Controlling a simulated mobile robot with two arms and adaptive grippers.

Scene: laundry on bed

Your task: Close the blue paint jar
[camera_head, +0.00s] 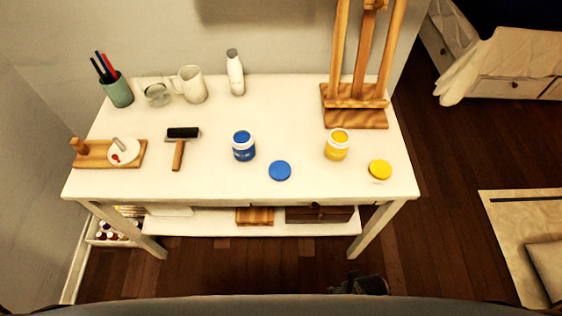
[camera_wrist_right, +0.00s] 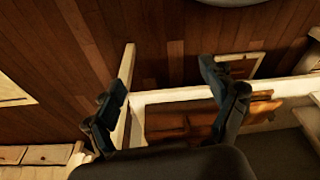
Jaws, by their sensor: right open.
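The blue paint jar (camera_head: 243,147) stands upright on the white table, with blue paint showing in its open mouth. Its blue lid (camera_head: 280,171) lies flat on the table just right of and in front of the jar, apart from it. My right gripper (camera_head: 358,285) shows dark at the bottom of the head view, low in front of the table. In the right wrist view my right gripper (camera_wrist_right: 165,95) has its fingers spread wide with nothing between them. My left gripper is in neither view.
A yellow paint jar (camera_head: 337,145) and yellow lid (camera_head: 380,170) sit to the right. A roller (camera_head: 181,145), cup of pens (camera_head: 117,90), mug (camera_head: 192,84), bottle (camera_head: 235,73) and easel (camera_head: 355,115) share the white table (camera_head: 225,185). The front middle of the tabletop is clear.

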